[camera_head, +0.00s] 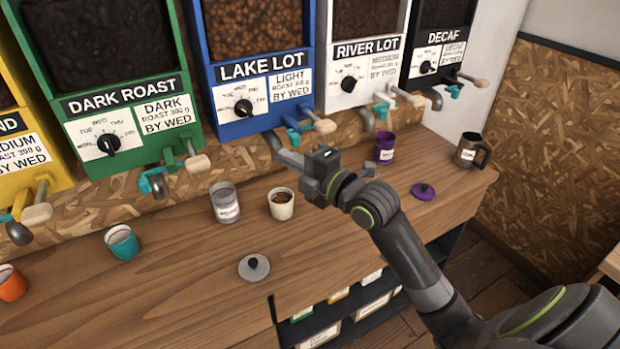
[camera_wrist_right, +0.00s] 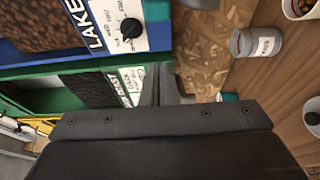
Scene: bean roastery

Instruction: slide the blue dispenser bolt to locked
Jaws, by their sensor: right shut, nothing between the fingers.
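The blue dispenser (camera_head: 276,120), labelled LAKE LOT, stands at the back middle of the head view; part of it shows at the upper left in the right wrist view (camera_wrist_right: 158,38). Under its front is a bolt with a cream handle (camera_head: 320,122) and teal parts (camera_head: 293,135). Which position the bolt is in, I cannot tell. My right gripper (camera_head: 282,156) is shut and empty, its fingertips just below the blue dispenser's outlet, below and left of the handle. I cannot tell whether it touches anything. My left gripper is not in view.
Green (camera_head: 128,120), white (camera_head: 370,60) and black (camera_head: 440,40) dispensers stand alongside. On the wooden counter (camera_head: 180,270) are a grey canister (camera_head: 225,204), a white cup of beans (camera_head: 281,205), a grey lid (camera_head: 254,268) and a purple canister (camera_head: 385,148). The counter's front middle is mostly clear.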

